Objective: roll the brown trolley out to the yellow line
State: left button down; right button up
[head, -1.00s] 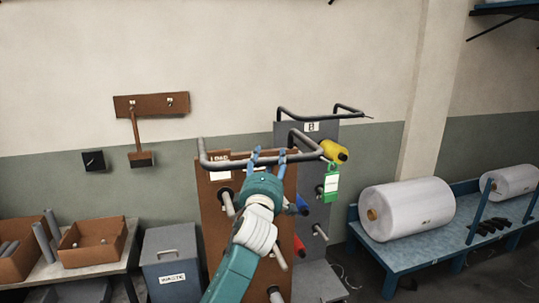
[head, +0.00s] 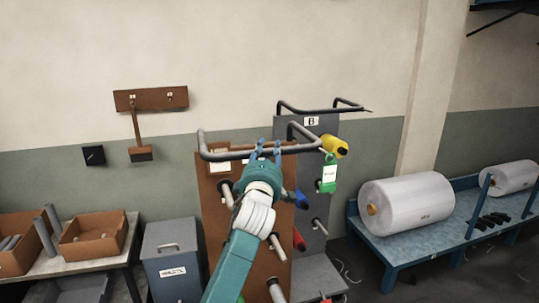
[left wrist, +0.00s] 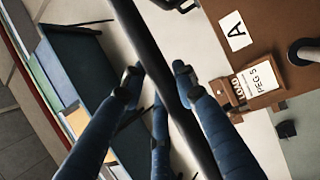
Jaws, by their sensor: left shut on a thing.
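The brown trolley (head: 215,210) stands upright in the middle of the head view, with a grey tubular handle (head: 215,155) along its top. In the left wrist view the dark handle bar (left wrist: 148,45) passes between the fingers of my left gripper (left wrist: 157,77). The trolley's brown panel (left wrist: 235,12) bears an "A" label there. My forearm hides part of the panel in the head view. My right gripper and the yellow line are not in view.
A grey trolley (head: 318,150) marked "B" stands close behind and right, with a yellow spool (head: 334,146) and green tag (head: 327,178). A blue waste bin (head: 172,262) stands close left. A blue rack (head: 405,247) with white rolls (head: 407,205) is at right.

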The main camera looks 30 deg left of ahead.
pick_arm(q)
jog(key=shift+w+a+r, duration=0.15)
jog(key=shift+a, duration=0.2)
jog(key=shift+w+a, duration=0.25)
jog(key=c, duration=1.3)
grip_release()
jog(key=shift+d, duration=0.1)
jog(key=shift+s+d+f, duration=0.15)
jog(key=shift+s+f, duration=0.15)
jog(key=v, duration=1.1)
jog(key=shift+s, duration=0.25)
jog(key=shift+d, duration=0.1)
